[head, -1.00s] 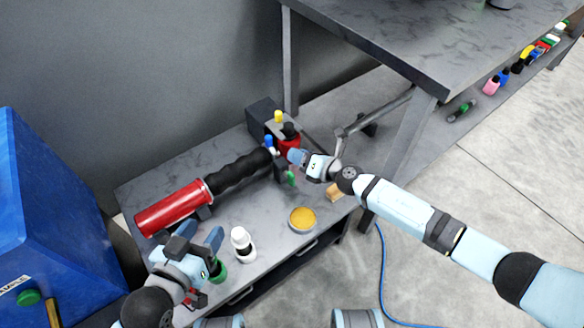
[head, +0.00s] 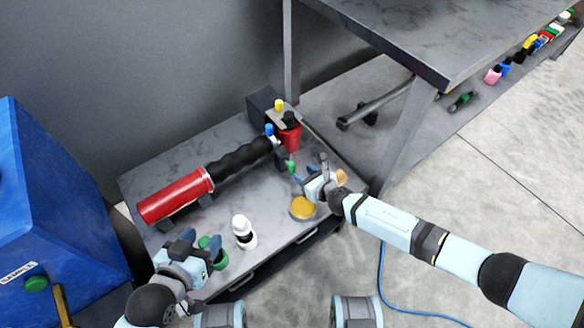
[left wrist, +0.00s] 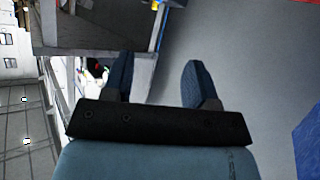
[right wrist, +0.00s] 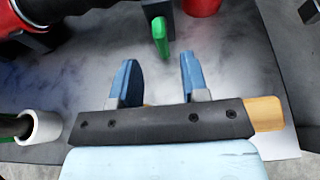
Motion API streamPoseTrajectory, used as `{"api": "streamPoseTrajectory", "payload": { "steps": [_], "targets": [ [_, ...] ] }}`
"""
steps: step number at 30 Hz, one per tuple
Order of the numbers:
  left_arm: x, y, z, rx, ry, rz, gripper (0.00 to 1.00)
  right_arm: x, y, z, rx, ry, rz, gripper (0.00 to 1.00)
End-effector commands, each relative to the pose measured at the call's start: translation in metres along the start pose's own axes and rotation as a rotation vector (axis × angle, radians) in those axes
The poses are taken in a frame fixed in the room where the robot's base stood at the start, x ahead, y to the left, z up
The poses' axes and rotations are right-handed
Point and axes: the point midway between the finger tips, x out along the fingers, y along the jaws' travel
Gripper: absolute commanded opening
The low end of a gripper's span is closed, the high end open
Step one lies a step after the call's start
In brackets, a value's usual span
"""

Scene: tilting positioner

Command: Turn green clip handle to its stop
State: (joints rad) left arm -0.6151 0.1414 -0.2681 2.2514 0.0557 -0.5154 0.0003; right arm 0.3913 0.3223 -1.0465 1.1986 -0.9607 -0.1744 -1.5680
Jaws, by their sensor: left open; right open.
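The green clip handle (head: 291,167) hangs from a dark clip post (head: 281,156) at the right end of the black corrugated hose (head: 241,165). In the right wrist view the green handle (right wrist: 160,36) lies just beyond my open fingertips, roughly centred between them and not touched. My right gripper (head: 300,180) is open and empty, close to the handle on its near right side. It also shows in the right wrist view (right wrist: 157,75). My left gripper (head: 202,240) is open and empty over the near left of the bench, far from the clip. It shows in the left wrist view (left wrist: 159,78).
A red cylinder (head: 176,195) adjoins the hose. A white bottle (head: 243,231), a yellow-topped dish (head: 302,207) and a red container (head: 289,137) stand on the bench (head: 170,165). A blue box (head: 45,200) stands left; a taller table (head: 420,35) stands right.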

Motion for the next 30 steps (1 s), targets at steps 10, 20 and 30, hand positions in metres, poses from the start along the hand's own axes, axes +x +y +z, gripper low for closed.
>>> {"api": "streamPoseTrajectory", "payload": {
  "steps": [10, 20, 30],
  "targets": [
    [0.002, 0.024, -0.06, -0.018, 0.28, 0.087, 0.53, 0.064, 0.0, -0.003, 0.0, -0.001, -0.001, 0.41],
    [-0.001, 0.03, -0.076, -0.029, 0.348, 0.11, 0.53, 0.076, 0.0, 0.0, 0.001, -0.001, 0.0, 0.41],
    [-0.001, 0.03, -0.076, -0.029, 0.347, 0.109, 0.53, 0.076, 0.0, 0.0, 0.0, -0.001, 0.0, 0.0]
  ]
}}
